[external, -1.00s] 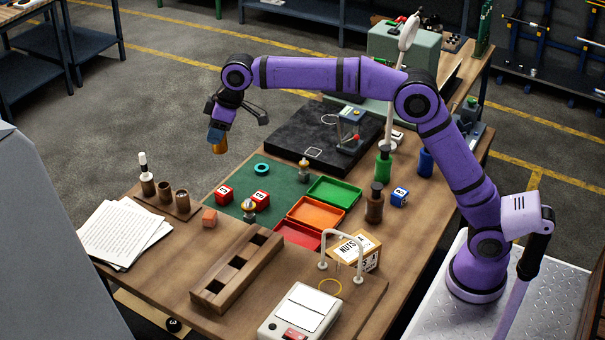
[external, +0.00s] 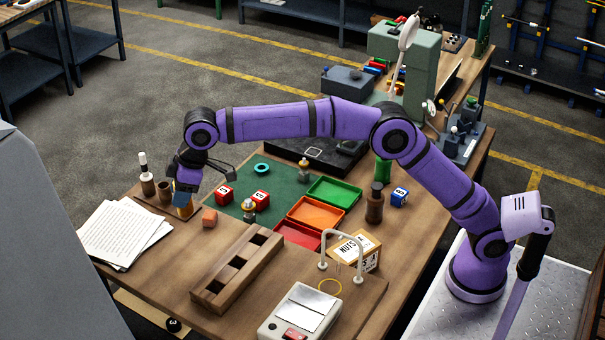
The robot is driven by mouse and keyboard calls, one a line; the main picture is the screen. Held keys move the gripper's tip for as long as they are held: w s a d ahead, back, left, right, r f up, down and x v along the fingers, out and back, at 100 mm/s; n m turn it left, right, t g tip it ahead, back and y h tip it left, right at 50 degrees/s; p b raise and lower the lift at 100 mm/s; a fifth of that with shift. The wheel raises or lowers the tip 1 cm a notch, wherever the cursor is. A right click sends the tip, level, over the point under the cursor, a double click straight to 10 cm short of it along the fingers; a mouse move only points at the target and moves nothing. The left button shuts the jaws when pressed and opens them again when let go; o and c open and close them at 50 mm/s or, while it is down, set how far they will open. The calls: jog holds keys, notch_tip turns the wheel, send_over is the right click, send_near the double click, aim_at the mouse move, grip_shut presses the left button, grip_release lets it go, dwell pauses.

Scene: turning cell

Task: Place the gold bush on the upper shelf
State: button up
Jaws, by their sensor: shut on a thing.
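The gold bush (external: 185,210) is a small gold-brown cylinder at the left of the table in the external view. My gripper (external: 183,199) is shut on it, pointing down, and hides its upper part. The bush appears at the right end of a small wooden holder (external: 157,206) with brown round pieces. I cannot tell whether it touches the holder or hangs just above it. I cannot surely make out which thing is the upper shelf.
An orange-brown cube (external: 209,218) lies close right of my gripper. Papers (external: 115,234) lie left of the holder. Red blocks (external: 225,195), an orange tray (external: 316,213) and a slotted wooden block (external: 237,270) are further right. A dark slab lies behind, under my arm.

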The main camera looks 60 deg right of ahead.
notch_tip(320, 180, down, 12)
jog(key=shift+f, duration=0.15)
dwell(0.6)
jog(key=shift+f, duration=0.15)
jog(key=o, duration=1)
jog(key=v, duration=1.2)
